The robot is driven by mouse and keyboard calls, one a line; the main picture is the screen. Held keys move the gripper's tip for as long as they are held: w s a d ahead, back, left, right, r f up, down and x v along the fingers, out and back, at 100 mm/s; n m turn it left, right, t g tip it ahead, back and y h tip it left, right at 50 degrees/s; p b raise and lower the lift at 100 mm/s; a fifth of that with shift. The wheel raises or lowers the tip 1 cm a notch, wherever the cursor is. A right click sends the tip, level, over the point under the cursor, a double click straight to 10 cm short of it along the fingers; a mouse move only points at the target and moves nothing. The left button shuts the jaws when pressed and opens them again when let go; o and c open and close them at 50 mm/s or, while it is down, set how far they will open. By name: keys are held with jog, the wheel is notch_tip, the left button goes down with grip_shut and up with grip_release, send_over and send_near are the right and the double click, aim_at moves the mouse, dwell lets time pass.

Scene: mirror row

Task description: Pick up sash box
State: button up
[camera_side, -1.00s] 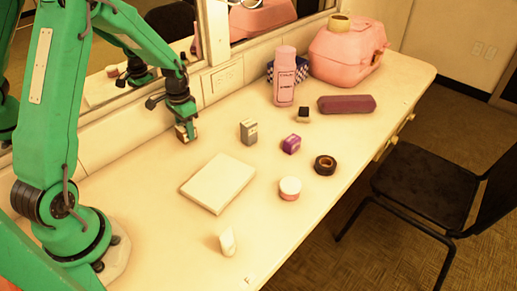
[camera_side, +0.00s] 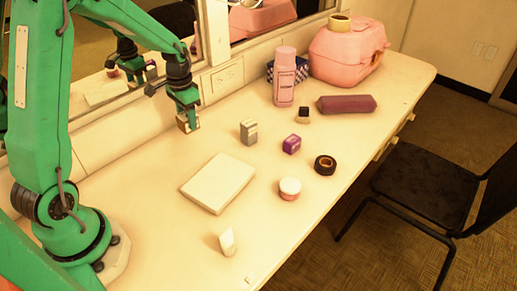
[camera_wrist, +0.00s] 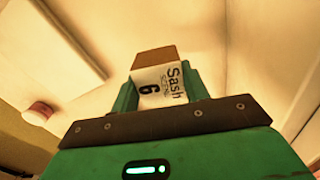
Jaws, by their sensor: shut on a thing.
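The sash box (camera_wrist: 155,58) is a small brown box with a white label reading "Sash" and "6" in the wrist view. My gripper (camera_wrist: 160,92) is shut on it, with a green finger on each side. In the side view my gripper (camera_side: 186,112) points down near the wall and mirror side of the table. The sash box (camera_side: 188,124) shows at its fingertips, seemingly a little above the table. The fingers hide part of the box.
The mirror wall is close behind my gripper.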

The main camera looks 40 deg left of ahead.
jog(key=s+d+r, duration=0.1)
jog(key=d+r, duration=0.4)
jog(key=d, duration=0.3)
jog(key=shift+s+d, duration=0.15)
jog(key=shift+d, duration=0.15)
jog(key=shift+r, duration=0.1)
